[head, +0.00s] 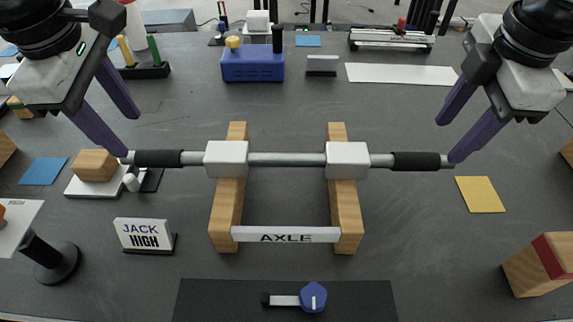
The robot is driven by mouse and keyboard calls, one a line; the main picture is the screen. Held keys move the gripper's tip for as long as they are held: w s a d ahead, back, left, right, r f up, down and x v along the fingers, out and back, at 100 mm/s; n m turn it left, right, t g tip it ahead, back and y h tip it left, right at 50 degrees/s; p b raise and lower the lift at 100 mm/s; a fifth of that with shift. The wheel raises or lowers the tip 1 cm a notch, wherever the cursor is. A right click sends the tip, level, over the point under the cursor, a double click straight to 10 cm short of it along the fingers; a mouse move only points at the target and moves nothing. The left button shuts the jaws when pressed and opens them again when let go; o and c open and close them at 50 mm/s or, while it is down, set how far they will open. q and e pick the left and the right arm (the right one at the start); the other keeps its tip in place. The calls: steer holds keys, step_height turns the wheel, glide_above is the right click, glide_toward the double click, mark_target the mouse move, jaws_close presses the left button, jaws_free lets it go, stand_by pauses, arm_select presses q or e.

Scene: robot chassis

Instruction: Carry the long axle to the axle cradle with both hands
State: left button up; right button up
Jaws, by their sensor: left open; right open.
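The long axle (285,160) is a grey rod with black grips near both ends. It lies level across the axle cradle (227,205), two wooden rails joined by a white plate marked AXLE. White blocks (226,158) sit around the rod where it crosses the rails. My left gripper (130,134) is open at the axle's left end; one purple fingertip overlaps the end and the other is behind it. My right gripper (448,140) is open at the right end in the same way. Whether the fingertips touch the rod is unclear.
A JACK HIGH sign (143,234) and a black post (55,258) stand at the front left. A wooden block (95,164) sits on a white plate near the left end. A yellow square (480,194) lies at right. A blue box (252,64) stands behind.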

steer(key=shift+s+r, duration=0.2)
steer(key=shift+r, duration=0.75)
steer(key=shift+s+r, duration=0.2)
steer(key=shift+r, duration=0.75)
